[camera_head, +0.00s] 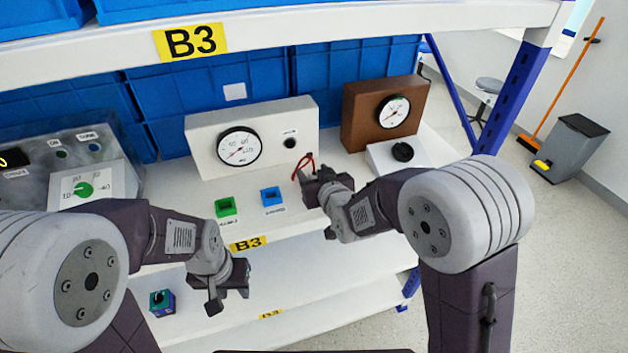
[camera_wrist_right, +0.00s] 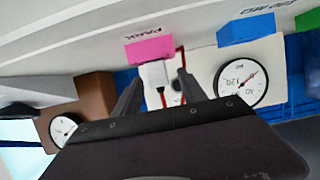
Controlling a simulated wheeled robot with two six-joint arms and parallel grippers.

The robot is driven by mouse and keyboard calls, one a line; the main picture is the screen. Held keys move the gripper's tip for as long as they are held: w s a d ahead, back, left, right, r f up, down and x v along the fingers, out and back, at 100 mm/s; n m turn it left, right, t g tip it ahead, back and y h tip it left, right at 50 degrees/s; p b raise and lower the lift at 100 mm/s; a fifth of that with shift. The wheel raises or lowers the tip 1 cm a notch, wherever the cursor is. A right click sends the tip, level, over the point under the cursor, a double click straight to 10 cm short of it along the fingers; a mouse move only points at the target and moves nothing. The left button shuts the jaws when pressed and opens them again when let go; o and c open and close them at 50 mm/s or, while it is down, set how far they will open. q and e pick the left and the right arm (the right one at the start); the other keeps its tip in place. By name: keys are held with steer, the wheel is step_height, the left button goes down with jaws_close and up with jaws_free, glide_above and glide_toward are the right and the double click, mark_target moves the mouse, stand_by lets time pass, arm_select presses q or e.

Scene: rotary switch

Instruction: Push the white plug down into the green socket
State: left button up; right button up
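The green socket (camera_head: 226,207) sits near the shelf's front edge, left of a blue socket (camera_head: 271,197). The white plug (camera_wrist_right: 155,76) with its red cable (camera_head: 304,163) shows in the right wrist view, at a pink socket (camera_wrist_right: 150,48) marked PARK; how deep it sits I cannot tell. My right gripper (camera_wrist_right: 158,80) has its fingers apart, one on each side of the plug, with a small gap visible. In the head view my right gripper (camera_head: 312,186) hides the plug and the pink socket. My left gripper (camera_head: 228,298) is empty, fingers apart, below the shelf's front edge.
A white gauge box (camera_head: 262,122) stands behind the sockets. A brown gauge box (camera_head: 371,128) and a white box with a black knob (camera_head: 402,152) are at right. A small box (camera_head: 161,302) sits on the lower shelf.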

steer(key=c, duration=1)
jaws_close()
step_height(320, 180, up, 13)
steer(key=p, duration=0.2)
step_height(320, 180, up, 5)
steer(key=p, duration=0.3)
glide_above(314, 171)
steer(key=shift+s, duration=0.1)
steer(key=shift+r, duration=0.15)
